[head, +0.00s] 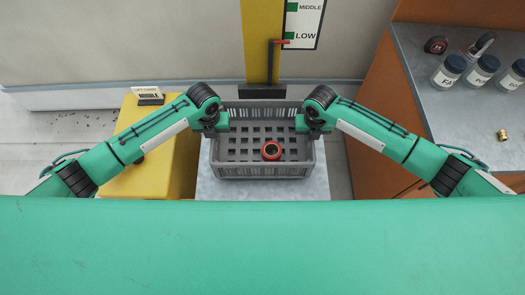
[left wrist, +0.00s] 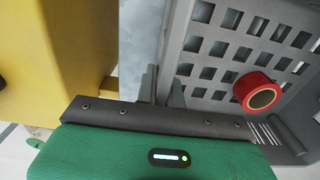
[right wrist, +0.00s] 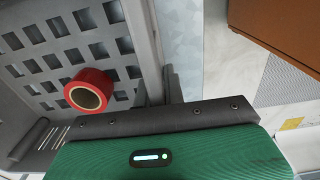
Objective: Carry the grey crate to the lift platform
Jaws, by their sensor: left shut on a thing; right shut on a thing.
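The grey crate (head: 262,172) is an open lattice-floored box at the middle of the head view. A red ring-shaped roll (head: 272,151) lies inside it, right of centre. My left gripper (head: 222,124) is shut on the crate's left wall and my right gripper (head: 303,124) is shut on its right wall. The wrist views show the fingers at the crate's side walls (left wrist: 178,45) (right wrist: 141,35). Below the crate is a pale grey metal surface (head: 207,187), which looks like the lift platform. I cannot tell whether the crate touches it.
A yellow post (head: 262,40) with a red-tipped lever (head: 279,42) and a LOW/MIDDLE sign (head: 302,22) stands behind the crate. A yellow box (head: 140,180) with a small label is at left. A grey-topped bench (head: 450,110) with jars is at right.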

